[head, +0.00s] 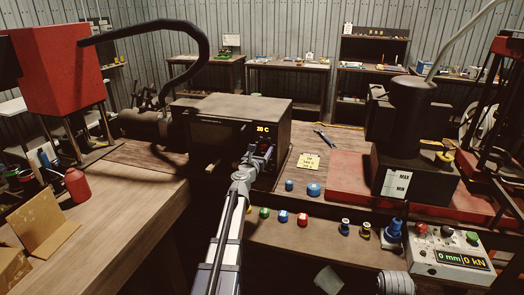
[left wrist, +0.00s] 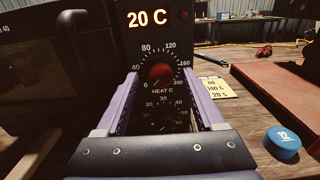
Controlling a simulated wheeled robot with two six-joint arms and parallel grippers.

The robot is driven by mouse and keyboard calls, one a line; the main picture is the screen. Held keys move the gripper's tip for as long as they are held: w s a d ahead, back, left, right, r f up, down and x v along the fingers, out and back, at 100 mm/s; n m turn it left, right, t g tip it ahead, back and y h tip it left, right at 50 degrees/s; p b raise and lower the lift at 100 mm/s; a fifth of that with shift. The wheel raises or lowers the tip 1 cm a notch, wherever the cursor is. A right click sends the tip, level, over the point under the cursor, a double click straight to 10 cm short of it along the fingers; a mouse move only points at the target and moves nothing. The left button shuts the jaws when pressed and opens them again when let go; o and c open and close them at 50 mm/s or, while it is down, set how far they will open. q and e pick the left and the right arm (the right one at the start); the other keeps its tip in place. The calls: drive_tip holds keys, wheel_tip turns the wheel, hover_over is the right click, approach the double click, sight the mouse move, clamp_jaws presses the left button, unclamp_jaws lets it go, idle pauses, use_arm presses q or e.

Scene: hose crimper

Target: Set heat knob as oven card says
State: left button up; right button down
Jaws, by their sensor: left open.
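The oven (head: 236,118) is a dark box on the bench; its display reads 20 C. In the left wrist view the red heat knob (left wrist: 161,73) sits below the display, inside a white scale marked HEAT C. A second dial (left wrist: 165,115) below it is partly hidden by my gripper. The yellow oven card (head: 308,161) lies on the bench right of the oven; in the wrist view it (left wrist: 217,88) appears to read 140 C, 20 S. My left gripper (head: 262,155) is open before the panel, its purple fingers on either side of the knob in view; contact cannot be told.
A blue cap marked 12 (left wrist: 283,138) lies on the bench near my gripper. Several coloured caps and fittings stand along the front shelf. A red press (head: 50,70) with a black hose stands left; a red-based machine (head: 405,130) stands right.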

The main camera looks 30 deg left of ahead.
use_arm(q)
drive_tip(key=shift+w, duration=0.3)
drive_tip(key=shift+c, duration=0.4)
clamp_jaws()
